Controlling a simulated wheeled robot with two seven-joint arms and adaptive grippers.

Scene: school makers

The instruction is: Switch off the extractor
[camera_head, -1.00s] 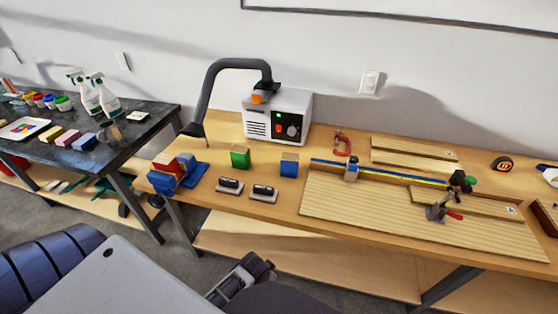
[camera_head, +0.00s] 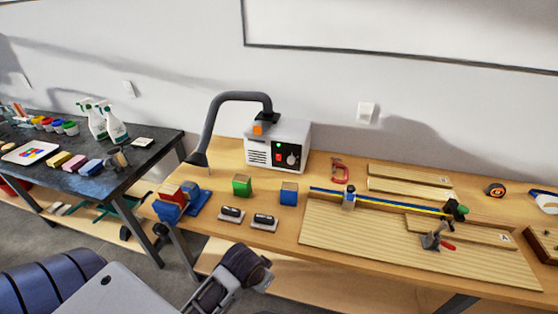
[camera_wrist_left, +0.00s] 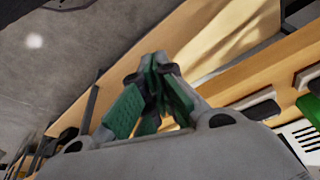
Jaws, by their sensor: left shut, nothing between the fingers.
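The extractor (camera_head: 285,134) is a pale grey box on the wooden bench, with a dark curved hose (camera_head: 236,97) arching to the left. Its black front panel shows a lit green lamp (camera_head: 278,145), a red switch (camera_head: 278,156) and a round knob (camera_head: 292,159). My left gripper (camera_head: 264,279) is in front of the bench, low in the picture and well short of the extractor. In the left wrist view its green-padded fingers (camera_wrist_left: 157,66) come together, shut and empty. My right gripper is not in view.
A ribbed board (camera_head: 400,252) lies to the right. A dark table (camera_head: 50,178) stands left.

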